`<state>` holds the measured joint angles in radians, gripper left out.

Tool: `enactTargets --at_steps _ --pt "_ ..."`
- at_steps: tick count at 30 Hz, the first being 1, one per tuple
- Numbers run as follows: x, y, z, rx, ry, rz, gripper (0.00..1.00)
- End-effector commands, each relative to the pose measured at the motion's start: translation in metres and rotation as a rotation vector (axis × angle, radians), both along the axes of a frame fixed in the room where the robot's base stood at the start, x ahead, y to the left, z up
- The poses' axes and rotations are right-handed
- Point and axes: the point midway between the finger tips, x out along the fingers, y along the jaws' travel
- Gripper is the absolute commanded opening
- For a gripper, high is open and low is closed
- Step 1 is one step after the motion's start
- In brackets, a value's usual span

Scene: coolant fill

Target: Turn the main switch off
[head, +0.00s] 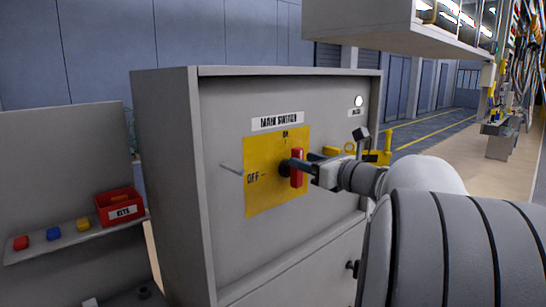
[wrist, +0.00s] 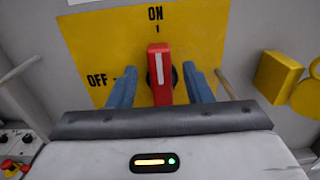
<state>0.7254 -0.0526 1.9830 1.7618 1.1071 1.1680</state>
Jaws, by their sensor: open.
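The main switch has a red handle (head: 297,168) on a dark hub, mounted on a yellow plate (head: 262,190) on the grey cabinet's front. In the wrist view the red handle (wrist: 160,72) stands upright with its white line toward the ON mark; the OFF mark (wrist: 97,80) is to its left. My gripper (head: 300,165) is at the switch. In the wrist view my gripper (wrist: 160,82) is open, one blue-grey finger on each side of the handle, with a gap on both sides. The hub is partly hidden behind the handle.
A thin rod (head: 231,169) sticks out left of the plate, and a yellow block (wrist: 279,77) sits to its right. A grey cabinet (head: 170,170) carries the switch. A red bin (head: 118,205) and coloured blocks are on a shelf at left.

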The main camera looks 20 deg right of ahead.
Motion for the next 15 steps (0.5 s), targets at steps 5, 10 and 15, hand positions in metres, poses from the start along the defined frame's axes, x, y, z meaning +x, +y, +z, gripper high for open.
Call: enactTargets --at_steps 5,10,15 --pt "0.023 0.009 0.001 -0.001 0.002 0.002 0.45" --pt "0.031 0.012 0.000 -0.001 0.001 0.001 0.45" --pt "0.031 0.012 0.000 -0.002 0.000 0.001 0.45"
